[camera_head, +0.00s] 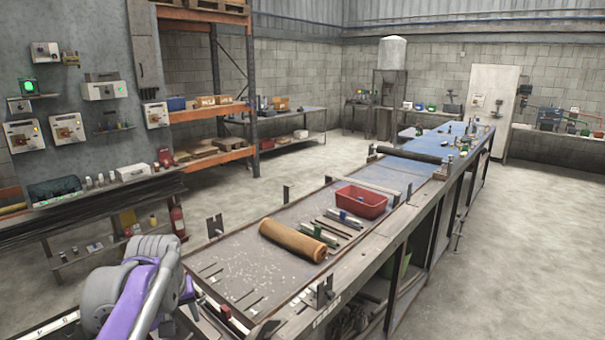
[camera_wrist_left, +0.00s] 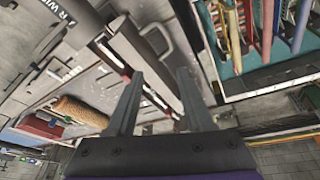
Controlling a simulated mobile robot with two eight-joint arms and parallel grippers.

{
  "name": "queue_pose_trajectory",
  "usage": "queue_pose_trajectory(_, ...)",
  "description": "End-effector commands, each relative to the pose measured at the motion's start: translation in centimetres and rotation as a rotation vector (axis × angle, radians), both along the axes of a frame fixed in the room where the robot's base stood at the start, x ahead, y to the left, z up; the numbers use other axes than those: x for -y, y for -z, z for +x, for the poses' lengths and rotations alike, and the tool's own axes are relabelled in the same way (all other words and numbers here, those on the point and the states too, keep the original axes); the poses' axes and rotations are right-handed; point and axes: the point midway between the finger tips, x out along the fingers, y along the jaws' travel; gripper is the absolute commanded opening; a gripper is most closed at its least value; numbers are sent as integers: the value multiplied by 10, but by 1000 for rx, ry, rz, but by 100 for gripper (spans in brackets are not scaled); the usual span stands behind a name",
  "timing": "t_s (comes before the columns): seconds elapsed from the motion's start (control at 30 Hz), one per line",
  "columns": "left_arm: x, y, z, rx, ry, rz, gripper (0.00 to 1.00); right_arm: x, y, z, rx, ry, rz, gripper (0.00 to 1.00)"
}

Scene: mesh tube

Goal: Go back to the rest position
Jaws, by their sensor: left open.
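My left arm (camera_head: 145,285), grey and purple, is at the lower left of the head view, beside the near end of the bench. Its gripper shows in the wrist view (camera_wrist_left: 158,80) with two grey fingers apart and nothing held between them. Beyond the fingers is a dark bar on metal parts. A tan mesh tube (camera_head: 292,241) lies on the bench, clear of my gripper. It also shows in the left wrist view (camera_wrist_left: 80,112). My right gripper is in neither view.
The long workbench (camera_head: 235,265) runs away to the right. A red bin (camera_head: 361,201) and several bars lie past the tube. Open floor (camera_head: 510,240) lies right of the bench.

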Motion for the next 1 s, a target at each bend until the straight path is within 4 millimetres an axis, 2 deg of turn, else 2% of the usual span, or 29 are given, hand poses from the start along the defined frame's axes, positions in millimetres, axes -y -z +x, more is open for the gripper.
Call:
queue_pose_trajectory(0.03,11,9,-23,17,41,7,52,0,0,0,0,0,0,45)
queue_pose_trajectory(0.17,34,38,-73,63,144,28,52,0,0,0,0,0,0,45)
queue_pose_trajectory(0.3,54,79,-128,113,253,53,52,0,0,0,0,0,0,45)
queue_pose_trajectory(0.4,64,108,-162,145,316,70,52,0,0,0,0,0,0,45)
queue_pose_trajectory(0.5,71,133,-186,169,365,84,52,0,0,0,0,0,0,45)
queue_pose_trajectory(0.6,74,148,-200,183,394,92,52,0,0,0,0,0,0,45)
queue_pose_trajectory(0.7,76,155,-206,190,407,96,52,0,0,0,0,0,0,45)
queue_pose_trajectory(1.0,76,155,-207,191,408,96,52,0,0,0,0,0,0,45)
